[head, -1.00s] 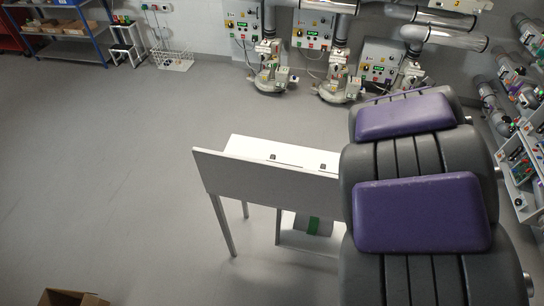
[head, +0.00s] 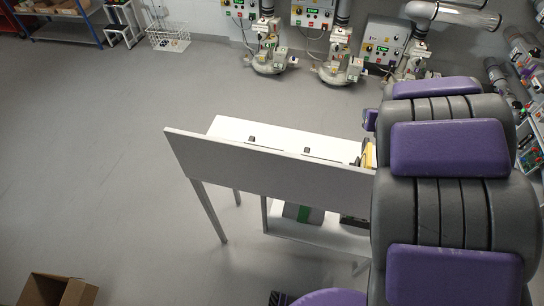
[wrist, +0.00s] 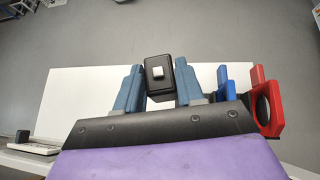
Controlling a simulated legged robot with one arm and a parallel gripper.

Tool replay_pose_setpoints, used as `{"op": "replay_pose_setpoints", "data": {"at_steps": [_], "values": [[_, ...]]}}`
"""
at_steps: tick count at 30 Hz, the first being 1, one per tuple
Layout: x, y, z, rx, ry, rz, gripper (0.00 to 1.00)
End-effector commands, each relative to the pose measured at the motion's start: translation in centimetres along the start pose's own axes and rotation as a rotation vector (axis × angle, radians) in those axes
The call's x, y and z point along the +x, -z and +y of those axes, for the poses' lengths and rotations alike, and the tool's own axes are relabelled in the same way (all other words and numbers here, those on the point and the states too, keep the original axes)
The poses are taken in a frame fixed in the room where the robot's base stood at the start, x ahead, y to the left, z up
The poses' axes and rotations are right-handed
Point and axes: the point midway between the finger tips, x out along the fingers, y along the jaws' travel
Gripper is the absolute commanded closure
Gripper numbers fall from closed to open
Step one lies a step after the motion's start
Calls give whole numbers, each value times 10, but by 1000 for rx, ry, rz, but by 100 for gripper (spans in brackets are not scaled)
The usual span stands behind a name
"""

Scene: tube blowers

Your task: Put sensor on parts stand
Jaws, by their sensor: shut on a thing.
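In the wrist view, my gripper (wrist: 157,88) has two blue fingers shut on a small black box with a white square on its face, which looks like the sensor (wrist: 157,80). A white surface (wrist: 75,100), which looks like the top of the parts stand, lies beyond the fingers. Whether the sensor touches it I cannot tell. In the head view, the white stand (head: 225,165) has a long front panel, a top with small dark pieces and a lower shelf. My arm covers its right end and hides my gripper and the sensor there.
Blue (wrist: 227,82) and red (wrist: 268,108) pieces are beside the gripper. A pale device (wrist: 30,147) is at lower left. In the head view, a yellow item (head: 368,155) is by my arm and a green-striped box (head: 303,212) on the shelf. A cardboard box (head: 55,290) is at lower left; floor beyond is clear.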

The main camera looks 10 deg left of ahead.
Motion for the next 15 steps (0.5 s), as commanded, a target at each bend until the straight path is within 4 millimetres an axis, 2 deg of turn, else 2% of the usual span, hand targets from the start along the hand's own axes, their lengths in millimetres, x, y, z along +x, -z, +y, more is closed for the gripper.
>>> {"op": "replay_pose_setpoints", "data": {"at_steps": [1,6,12,15], "values": [[5,8,2,-4,-17,0,98],[19,24,13,-55,-94,0,98],[43,26,41,-138,-217,4,98],[52,24,47,-172,-257,0,98]]}}
